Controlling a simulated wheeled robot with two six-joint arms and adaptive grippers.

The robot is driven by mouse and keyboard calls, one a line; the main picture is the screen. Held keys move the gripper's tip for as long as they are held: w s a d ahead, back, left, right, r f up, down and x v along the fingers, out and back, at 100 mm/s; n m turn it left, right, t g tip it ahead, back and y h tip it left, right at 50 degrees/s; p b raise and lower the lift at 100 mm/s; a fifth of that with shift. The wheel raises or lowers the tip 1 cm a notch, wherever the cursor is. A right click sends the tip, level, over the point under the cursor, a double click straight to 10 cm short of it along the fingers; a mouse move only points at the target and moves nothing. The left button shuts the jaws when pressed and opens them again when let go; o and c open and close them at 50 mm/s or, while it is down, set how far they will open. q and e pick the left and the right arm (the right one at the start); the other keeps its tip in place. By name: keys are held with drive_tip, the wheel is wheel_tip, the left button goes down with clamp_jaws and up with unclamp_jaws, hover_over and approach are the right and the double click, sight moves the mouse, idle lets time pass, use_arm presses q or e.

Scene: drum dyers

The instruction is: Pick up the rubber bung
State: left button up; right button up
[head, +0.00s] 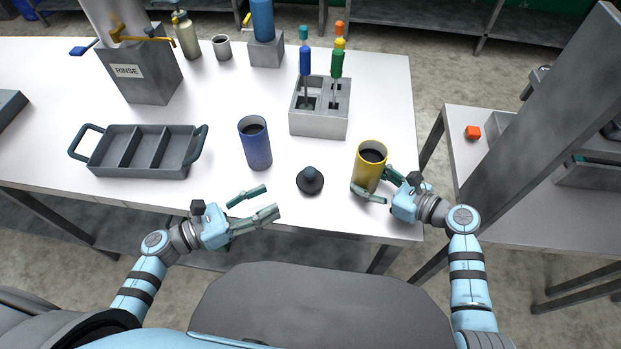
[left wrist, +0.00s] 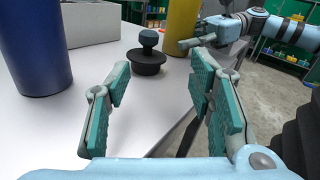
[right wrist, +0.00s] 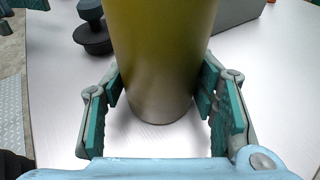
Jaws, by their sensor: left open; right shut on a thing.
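The rubber bung (head: 310,181) is dark, with a wide round base and a knob on top. It stands upright on the white table and also shows in the left wrist view (left wrist: 148,56) and at the upper left of the right wrist view (right wrist: 92,30). My left gripper (head: 257,203) is open and empty, to the left of the bung and apart from it. In the left wrist view the bung lies ahead, between the fingers' lines (left wrist: 160,90). My right gripper (head: 372,190) is shut on the yellow cylinder (head: 369,168), which stands just right of the bung.
A blue cylinder (head: 255,145) stands left of the bung. A grey block holder (head: 319,122) with coloured-handled tools is behind it. A grey compartment tray (head: 141,172) lies at the left. The table's front edge is close to the bung.

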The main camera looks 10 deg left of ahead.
sight(310, 173)
use_arm(q)
drive_tip(key=w, duration=0.2)
drive_tip(key=w+d+m, duration=0.1)
drive_tip(key=shift+w+r+t+y, duration=0.15)
drive_tip(key=shift+r+t+y, duration=0.15)
drive_tip(key=shift+t, duration=0.1)
drive_tip(key=x, duration=1)
drive_tip(key=shift+s+d+f, duration=0.2)
drive_tip(key=shift+d+f, duration=0.05)
drive_tip(key=shift+d, duration=0.15)
clamp_jaws()
